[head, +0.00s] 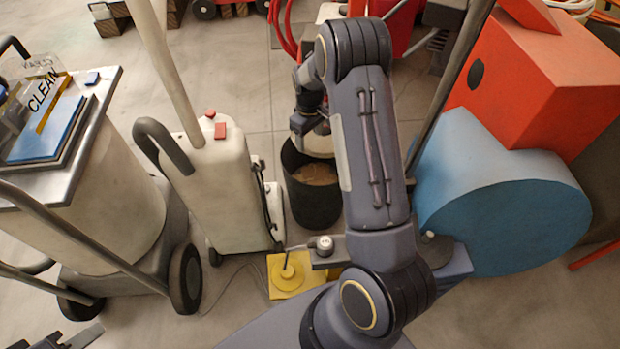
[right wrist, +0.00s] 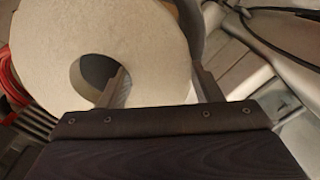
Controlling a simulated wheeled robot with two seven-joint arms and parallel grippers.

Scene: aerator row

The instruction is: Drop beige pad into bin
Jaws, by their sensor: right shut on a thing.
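My right gripper (head: 312,128) is over the dark bin (head: 312,207) in the head view, partly hidden by its own arm. It is shut on the beige pad (right wrist: 60,45), a thick round disc with a central hole. In the right wrist view one finger passes into the hole and the other is outside the rim. The pad's pale edge also shows below the gripper in the head view (head: 318,147), above the bin's far side. The bin is open at the top, with something brown inside. A dark part of my left gripper (head: 75,338) shows at the bottom left edge; its jaws are unclear.
A white upright machine (head: 225,190) stands close left of the bin. A yellow plate (head: 290,275) lies on the floor in front. A blue drum (head: 500,195) and an orange box (head: 540,85) stand to the right. A wheeled cart (head: 110,190) is at left.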

